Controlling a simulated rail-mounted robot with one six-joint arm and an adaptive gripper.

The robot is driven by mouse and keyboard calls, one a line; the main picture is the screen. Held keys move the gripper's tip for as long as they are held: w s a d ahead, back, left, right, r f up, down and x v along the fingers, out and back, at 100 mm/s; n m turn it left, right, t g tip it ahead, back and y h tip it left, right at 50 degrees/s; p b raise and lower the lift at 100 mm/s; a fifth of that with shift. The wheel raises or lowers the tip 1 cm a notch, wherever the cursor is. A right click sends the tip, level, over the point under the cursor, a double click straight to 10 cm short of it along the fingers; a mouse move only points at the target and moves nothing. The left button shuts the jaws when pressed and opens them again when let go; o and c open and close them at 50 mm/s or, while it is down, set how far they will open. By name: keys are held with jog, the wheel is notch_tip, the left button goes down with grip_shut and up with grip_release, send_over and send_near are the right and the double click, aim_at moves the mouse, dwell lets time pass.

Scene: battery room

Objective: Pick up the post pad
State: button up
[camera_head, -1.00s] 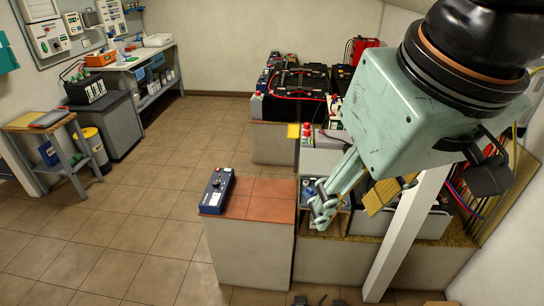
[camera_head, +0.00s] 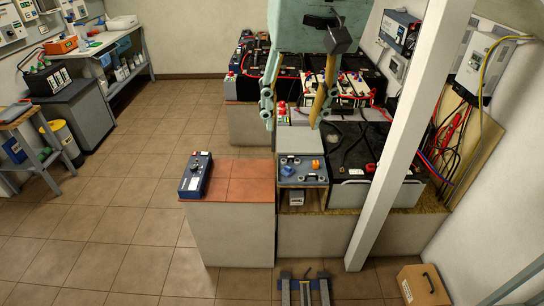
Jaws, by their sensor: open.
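I cannot pick out the post pad for certain in this view. My gripper (camera_head: 293,118) hangs pointing down at upper centre, its jaws apart. In the picture the fingers overlap the gap between the rear batteries and a light grey flat panel (camera_head: 301,141). The gripper hides part of the rear bench.
A white post (camera_head: 405,130) slants up right of the gripper. A large black battery (camera_head: 350,160) stands on the bench beside it. A dark blue box (camera_head: 195,175) lies on the red-tiled counter (camera_head: 240,182), which is otherwise clear. A brown case (camera_head: 422,286) sits on the floor.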

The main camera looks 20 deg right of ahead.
jog(key=w+d+f+m, duration=0.2)
jog(key=w+d+f, duration=0.1)
jog(key=w, duration=0.6)
jog(key=w+d+f+m, duration=0.1)
jog(key=w+d+f, duration=0.1)
jog(key=w, duration=0.7)
jog(key=m+g+p, duration=0.1)
jog(key=m+g, duration=0.2)
jog(key=m, duration=0.5)
send_over(289, 167)
notch_tip(289, 167, down, 42)
jog(key=r, duration=0.1)
jog(key=shift+w+d+f, duration=0.15)
jog(key=shift+w+f, duration=0.1)
jog(key=shift+w, duration=0.05)
jog(key=shift+f, duration=0.1)
jog(key=shift+f, duration=4.2)
jog(key=shift+f, duration=0.1)
jog(key=shift+f+b, duration=0.55)
jog(key=shift+f, duration=1.95)
